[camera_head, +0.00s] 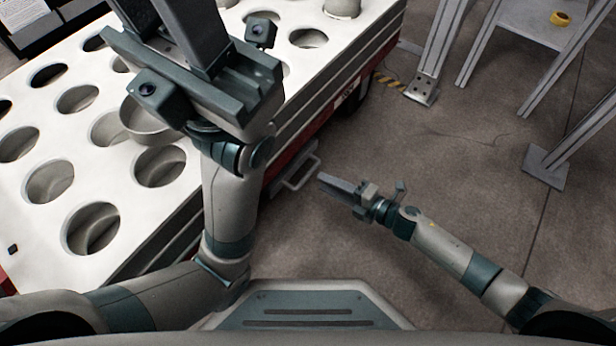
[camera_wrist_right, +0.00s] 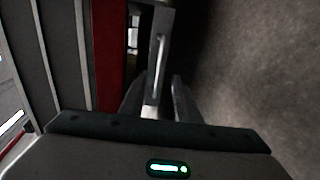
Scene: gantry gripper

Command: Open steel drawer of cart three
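The cart has a white top (camera_head: 190,205) with round holes and a red lower side. A steel drawer front with a bar handle (camera_head: 297,175) is low on its right side. The handle (camera_wrist_right: 160,55) also shows in the right wrist view, ahead of my fingers. My right gripper (camera_head: 335,184) is open and empty, just right of the handle and pointing at it, apparently apart from it. My left gripper (camera_head: 172,28) is above the white top; its fingertips are cut off, so its opening is unclear. I cannot tell how far the drawer stands out.
A metal cup (camera_head: 147,120) sits on the cart top, partly behind my left gripper. Grey metal stands (camera_head: 545,165) rise at the right, one with a yellow roll (camera_head: 560,18). The concrete floor (camera_head: 430,135) between cart and stands is clear.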

